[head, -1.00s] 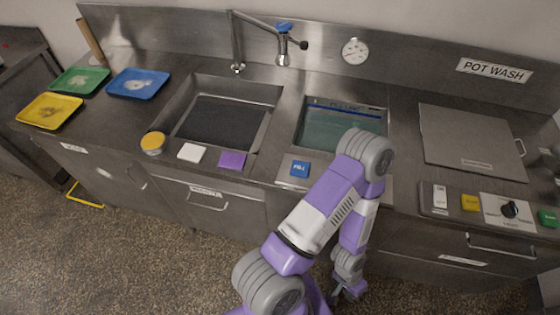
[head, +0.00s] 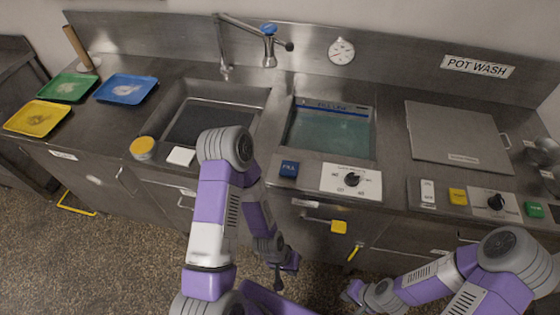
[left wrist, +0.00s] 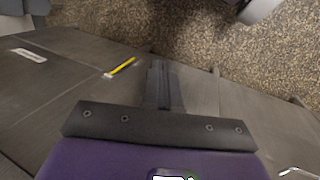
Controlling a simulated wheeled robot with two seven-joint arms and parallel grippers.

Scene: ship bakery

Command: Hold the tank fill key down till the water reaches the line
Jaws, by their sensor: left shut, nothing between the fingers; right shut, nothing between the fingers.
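The blue fill key (head: 289,169) sits on the counter's front edge, in front of the tank (head: 374,140). Teal water (head: 330,134) stands in the tank, its surface below the blue fill line (head: 334,106) on the back wall. My left gripper (head: 290,263) is shut and empty, low in front of the cabinet and apart from the key. Its shut fingers (left wrist: 160,85) also show in the left wrist view, above the floor and cabinet front. My right gripper (head: 352,292) is low in front of the cabinets, shut and empty, partly cut off from clear view.
A tap (head: 269,45) stands behind. My left forearm hides part of the left sink's front.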

